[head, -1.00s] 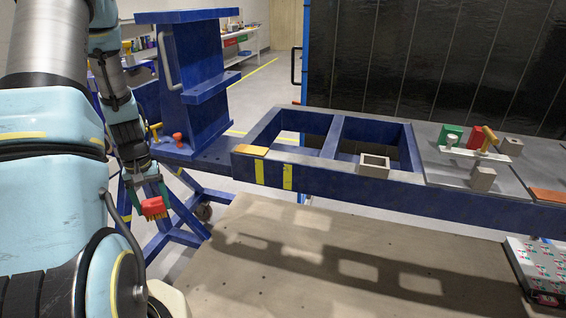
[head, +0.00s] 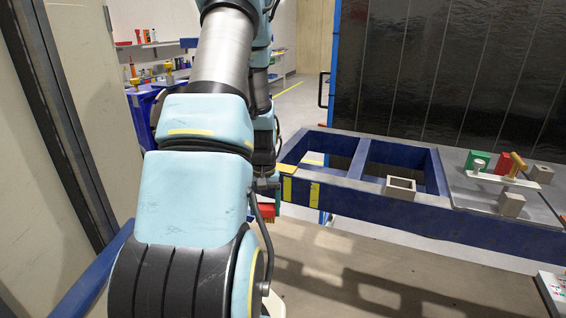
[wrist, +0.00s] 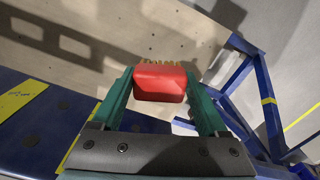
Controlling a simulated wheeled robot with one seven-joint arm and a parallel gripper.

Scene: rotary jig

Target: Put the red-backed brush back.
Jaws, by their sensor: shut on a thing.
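The red-backed brush (wrist: 158,85) is between the green fingers of my gripper (wrist: 161,78) in the wrist view. My gripper is shut on it, with its red back toward the camera and its yellowish bristles at the far side. In the head view a bit of the red brush (head: 266,210) shows past my arm, near the left end of the blue bench frame (head: 330,200). My arm hides most of the gripper there. The brush is held clear of the pale floor board in the wrist view.
Blue stand legs (wrist: 262,95) show right in the wrist view.

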